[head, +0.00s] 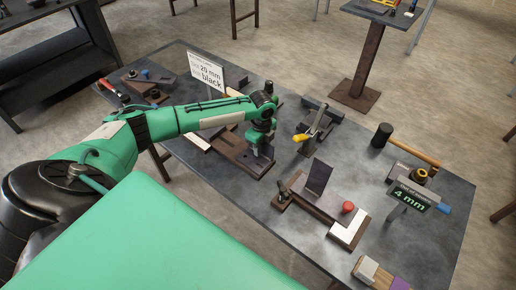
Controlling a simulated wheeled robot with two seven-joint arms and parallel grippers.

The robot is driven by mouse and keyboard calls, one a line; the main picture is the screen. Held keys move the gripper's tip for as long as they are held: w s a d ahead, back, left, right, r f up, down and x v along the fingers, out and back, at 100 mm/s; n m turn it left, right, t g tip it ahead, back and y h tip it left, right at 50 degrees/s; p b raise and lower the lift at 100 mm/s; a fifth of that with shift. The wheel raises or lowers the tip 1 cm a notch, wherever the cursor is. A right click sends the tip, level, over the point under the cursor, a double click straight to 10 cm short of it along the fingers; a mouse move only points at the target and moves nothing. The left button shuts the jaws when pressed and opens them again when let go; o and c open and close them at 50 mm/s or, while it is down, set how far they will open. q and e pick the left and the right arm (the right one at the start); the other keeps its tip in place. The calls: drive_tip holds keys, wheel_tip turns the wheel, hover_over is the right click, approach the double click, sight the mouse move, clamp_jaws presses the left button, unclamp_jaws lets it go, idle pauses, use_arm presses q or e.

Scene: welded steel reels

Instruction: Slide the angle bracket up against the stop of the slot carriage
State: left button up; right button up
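My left gripper (261,146) points down over a brown stepped steel piece (228,148) near the middle of the bench; its fingertips are too small to read, and I cannot tell whether they touch anything. This piece may be the slot carriage, with its left part behind my arm. To the right, a brown base carries an upright dark plate (318,177), a red knob (348,207) and a pale L-shaped piece (349,232). I cannot tell for sure which part is the angle bracket or where the stop is. My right gripper is out of view.
A yellow-handled toggle clamp (309,135) stands right of my gripper. A mallet (410,144) and a "4 mm" sign (411,197) are farther right. A "20 mm black" sign (206,70) stands behind my arm. Bare bench (356,170) shows between the right-hand fixture and the mallet.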

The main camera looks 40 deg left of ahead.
use_arm(q)
drive_tip(key=shift+r, duration=0.1)
clamp_jaws()
drive_tip(key=shift+a, duration=0.2)
drive_tip(key=shift+w+a+p, duration=0.1)
drive_tip(key=shift+a+p, duration=0.3)
drive_tip(key=shift+a, duration=0.85)
drive_tip(key=shift+a, duration=0.3)
drive_tip(key=shift+a, duration=0.15)
drive_tip(key=shift+w+a, duration=0.1)
drive_tip(key=shift+a, duration=1)
